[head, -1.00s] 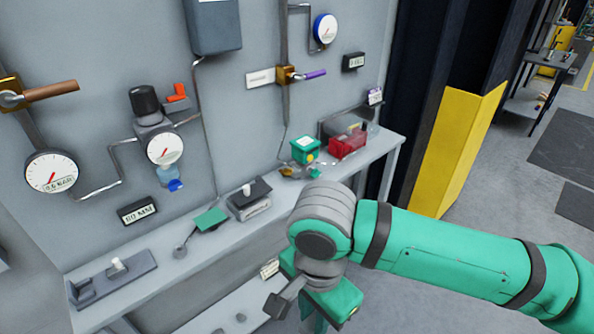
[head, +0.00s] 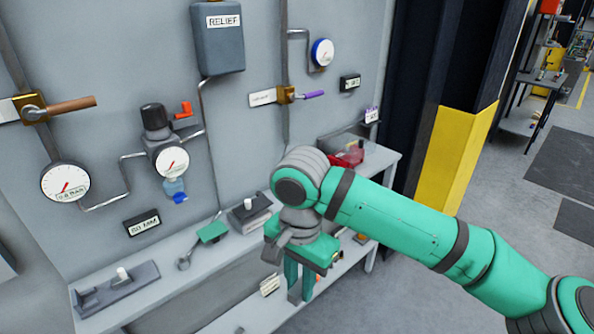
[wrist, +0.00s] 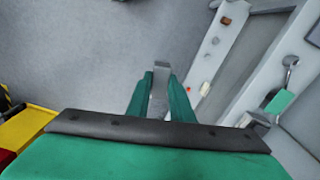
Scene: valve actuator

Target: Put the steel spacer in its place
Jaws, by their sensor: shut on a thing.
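My gripper (head: 299,288) points down in front of the bench, below bench-top level in the head view. Its green fingers are shut on a small grey block, which looks like the steel spacer. In the wrist view the block (wrist: 160,82) sits between the fingertips of my gripper (wrist: 160,98) and sticks out a little past them, over the grey floor. The place for the spacer cannot be told for certain. A grey fixture (head: 118,292) with a white knob lies at the bench's left end. A dark-topped block (head: 249,212) with a white knob stands behind my gripper.
The bench top (head: 180,278) runs along the wall panel, with a lower shelf carrying small parts. A green-plated tool (head: 213,232) lies mid-bench. Gauges, pipes and a brown-handled valve (head: 60,108) project from the panel. A yellow post (head: 462,160) stands at right.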

